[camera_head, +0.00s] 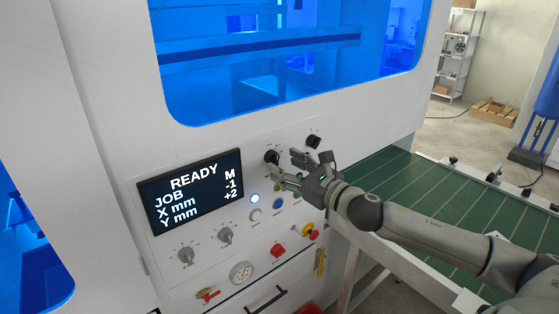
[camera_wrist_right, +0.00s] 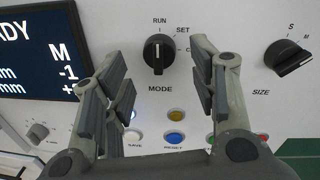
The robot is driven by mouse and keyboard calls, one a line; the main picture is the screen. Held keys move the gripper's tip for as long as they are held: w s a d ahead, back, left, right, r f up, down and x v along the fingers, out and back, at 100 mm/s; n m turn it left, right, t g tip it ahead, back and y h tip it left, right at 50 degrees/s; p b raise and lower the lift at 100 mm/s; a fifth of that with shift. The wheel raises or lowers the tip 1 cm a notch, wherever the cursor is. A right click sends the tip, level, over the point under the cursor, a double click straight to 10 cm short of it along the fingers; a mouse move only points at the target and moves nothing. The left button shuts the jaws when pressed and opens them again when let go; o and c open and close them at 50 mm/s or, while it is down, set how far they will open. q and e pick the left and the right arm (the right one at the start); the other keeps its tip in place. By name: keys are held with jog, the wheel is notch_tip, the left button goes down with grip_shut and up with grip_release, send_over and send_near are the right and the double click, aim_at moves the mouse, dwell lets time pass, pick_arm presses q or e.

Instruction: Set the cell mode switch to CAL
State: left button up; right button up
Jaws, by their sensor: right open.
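The MODE switch is a black rotary knob (camera_wrist_right: 158,54) with a white pointer line, on the white machine panel. Its pointer is up, toward RUN; SET and a partly hidden label starting with C lie clockwise to its right. In the head view the knob (camera_head: 270,156) is close to my right fingertips. My right gripper (camera_head: 284,167) is open and empty. In the right wrist view its fingers (camera_wrist_right: 160,72) appear on either side of the knob, with gaps on both sides; their depth relative to it is unclear. My left gripper is not in view.
The SIZE knob (camera_wrist_right: 289,58) is right of MODE. The display (camera_head: 191,190) reads READY, JOB M, X -1, Y +2. Buttons, including blue RESET (camera_wrist_right: 175,138), sit below. A red-and-yellow knob (camera_head: 309,231) is lower right. A green conveyor (camera_head: 400,185) extends right.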

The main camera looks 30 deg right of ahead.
aim_at(274, 159)
jog(key=shift+w+a+r+p, duration=0.1)
jog(key=shift+w+p, duration=0.4)
jog(key=shift+w, duration=0.5)
jog(key=shift+w+a, duration=0.15)
jog(key=shift+w, duration=0.4)
jog(key=c, duration=1)
